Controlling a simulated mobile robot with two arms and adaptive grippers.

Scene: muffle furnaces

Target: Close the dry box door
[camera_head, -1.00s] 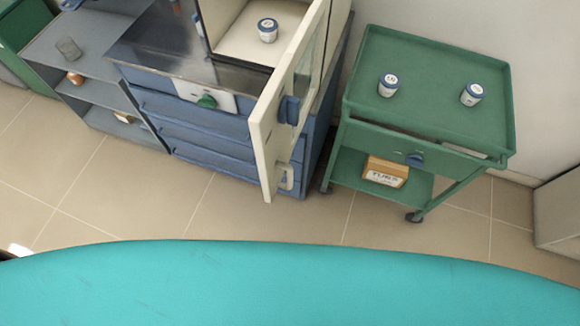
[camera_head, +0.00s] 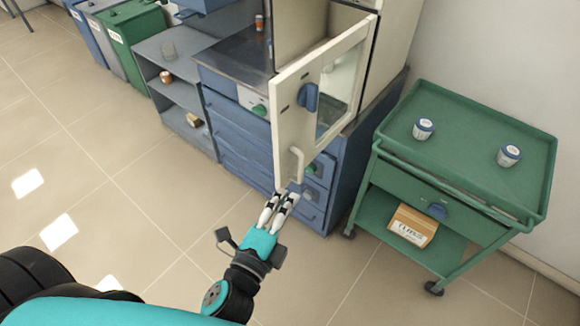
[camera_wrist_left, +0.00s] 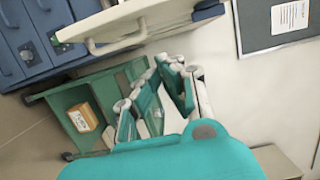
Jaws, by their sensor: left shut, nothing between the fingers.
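The dry box door (camera_head: 325,88) is a cream frame with a window, a blue latch (camera_head: 309,97) and a light handle (camera_head: 297,164). It stands swung open towards me, in front of the box on the blue cabinet. My left gripper (camera_head: 284,194) is shut and empty, just below the door's lower edge near the handle; I cannot tell if they touch. In the left wrist view, the door (camera_wrist_left: 150,22) and its handle (camera_wrist_left: 115,43) are at the upper left, apart from the gripper (camera_wrist_left: 170,75). My right gripper is not in view.
A green cart (camera_head: 455,200) with two jars (camera_head: 423,129) on top and a carton (camera_head: 413,225) on its lower shelf stands to the right. Grey shelves (camera_head: 182,91) and bins (camera_head: 133,27) stand at the left. The floor in front is clear.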

